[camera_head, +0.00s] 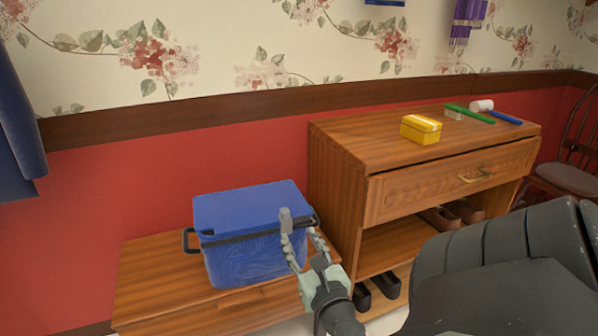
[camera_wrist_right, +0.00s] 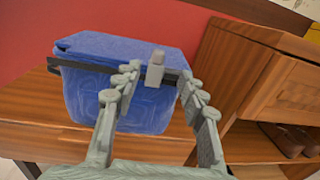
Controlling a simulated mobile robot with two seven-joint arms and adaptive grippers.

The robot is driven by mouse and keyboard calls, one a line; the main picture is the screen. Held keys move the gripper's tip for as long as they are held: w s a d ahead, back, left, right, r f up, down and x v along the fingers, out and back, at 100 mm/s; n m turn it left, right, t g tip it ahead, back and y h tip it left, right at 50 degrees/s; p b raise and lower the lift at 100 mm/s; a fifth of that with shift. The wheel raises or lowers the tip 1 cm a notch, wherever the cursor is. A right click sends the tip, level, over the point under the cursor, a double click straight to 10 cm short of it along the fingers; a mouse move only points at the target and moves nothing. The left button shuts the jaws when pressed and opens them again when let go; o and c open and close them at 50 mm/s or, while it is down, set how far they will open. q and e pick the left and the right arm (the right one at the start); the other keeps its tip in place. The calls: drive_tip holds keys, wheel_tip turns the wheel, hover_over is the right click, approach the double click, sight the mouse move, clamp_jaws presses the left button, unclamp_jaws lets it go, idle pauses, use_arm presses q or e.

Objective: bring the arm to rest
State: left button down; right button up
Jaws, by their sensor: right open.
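My right gripper (camera_head: 303,238) is open and empty in the head view, in front of the right part of a blue lidded box (camera_head: 245,215). Its arm comes in from the lower right. In the right wrist view the two fingers of my right gripper (camera_wrist_right: 153,88) are spread apart, with the blue box (camera_wrist_right: 148,108) beyond them. A grey latch (camera_wrist_right: 155,68) on the box shows between the fingertips. I cannot tell whether the fingers touch the box. The box lid looks closed. My left gripper is not in view.
The box stands on a low wooden bench (camera_head: 150,275). A wooden cabinet (camera_head: 335,185) stands to its right, with a yellow box (camera_head: 421,129), a green brush (camera_head: 468,114) and a blue-handled mallet (camera_head: 503,117) on top. Shoes (camera_head: 441,218) sit on its shelf. A chair (camera_head: 570,178) stands far right.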

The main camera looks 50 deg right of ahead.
idle(0.4)
drive_tip(key=s+a+f+m+g+y, duration=0.15)
drive_tip(key=f+m+g, duration=0.25)
drive_tip(key=f+m, duration=0.5)
drive_tip(key=s+a+f+m+g+y, duration=0.1)
drive_tip(key=s+a+f+m+g, duration=0.2)
drive_tip(key=f+m, duration=0.55)
drive_tip(key=s+a+f+m+g+y, duration=0.2)
drive_tip(key=a+f+m+g+y, duration=0.2)
drive_tip(key=a+f+m, duration=0.5)
drive_tip(key=a+f+y, duration=0.1)
drive_tip(key=a+y, duration=0.1)
drive_tip(key=a, duration=0.3)
drive_tip(key=shift+f+m+g+y, duration=0.3)
drive_tip(key=shift+f+m+y, duration=0.05)
drive_tip(key=shift+f, duration=0.05)
drive_tip(key=shift+a, duration=0.1)
